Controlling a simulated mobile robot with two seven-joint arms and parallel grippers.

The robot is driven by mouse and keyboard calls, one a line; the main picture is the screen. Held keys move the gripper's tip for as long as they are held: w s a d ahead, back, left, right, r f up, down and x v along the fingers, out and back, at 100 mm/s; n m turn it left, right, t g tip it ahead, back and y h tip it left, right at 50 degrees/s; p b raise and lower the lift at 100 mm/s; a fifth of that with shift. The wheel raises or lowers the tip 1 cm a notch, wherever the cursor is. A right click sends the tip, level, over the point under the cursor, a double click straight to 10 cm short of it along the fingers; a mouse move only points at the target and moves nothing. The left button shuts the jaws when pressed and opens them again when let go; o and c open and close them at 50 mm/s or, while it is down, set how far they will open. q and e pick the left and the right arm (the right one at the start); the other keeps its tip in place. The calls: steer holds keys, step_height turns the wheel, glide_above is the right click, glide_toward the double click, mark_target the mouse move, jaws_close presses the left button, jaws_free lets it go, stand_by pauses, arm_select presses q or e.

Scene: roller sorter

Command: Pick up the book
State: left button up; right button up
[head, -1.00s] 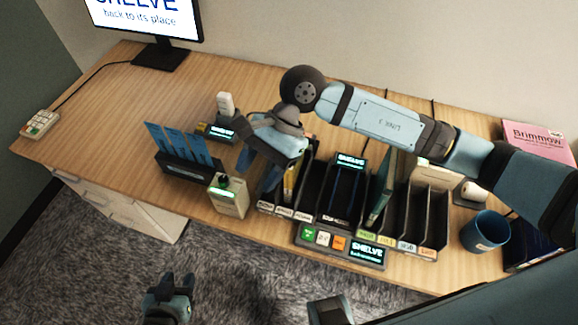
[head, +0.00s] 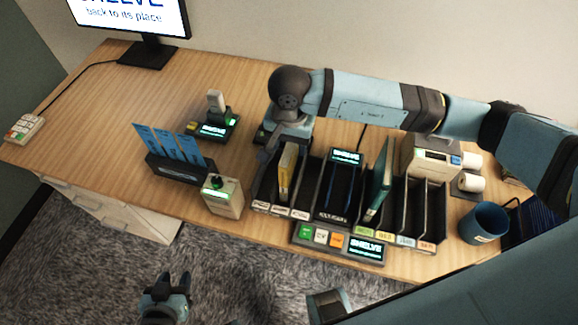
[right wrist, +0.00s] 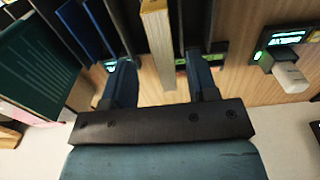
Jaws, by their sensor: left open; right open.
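A yellow book (head: 287,172) stands upright in a left slot of the black sorter (head: 327,216). My right gripper (head: 270,150) is open just behind that slot, partly hidden by its own wrist in the head view. In the right wrist view the book's pale edge (right wrist: 157,45) lies between the two spread fingers of my right gripper (right wrist: 160,85), with gaps on both sides. A green book (head: 381,180) stands in a slot further right; it also shows in the right wrist view (right wrist: 35,85). My left gripper (head: 167,300) is open and empty, low in front of the desk.
A scanner in a dock (head: 215,115), a black holder with blue cards (head: 180,168) and a small beige device (head: 222,197) stand left of the sorter. A blue mug (head: 484,223) and a printer (head: 430,157) are at the right.

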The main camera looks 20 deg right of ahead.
mark_target(289, 149)
steer(key=f, duration=0.3)
steer(key=f+p, duration=0.1)
steer(key=f, duration=0.1)
steer(key=shift+w, duration=0.25)
steer(key=shift+c, duration=0.2)
jaws_close()
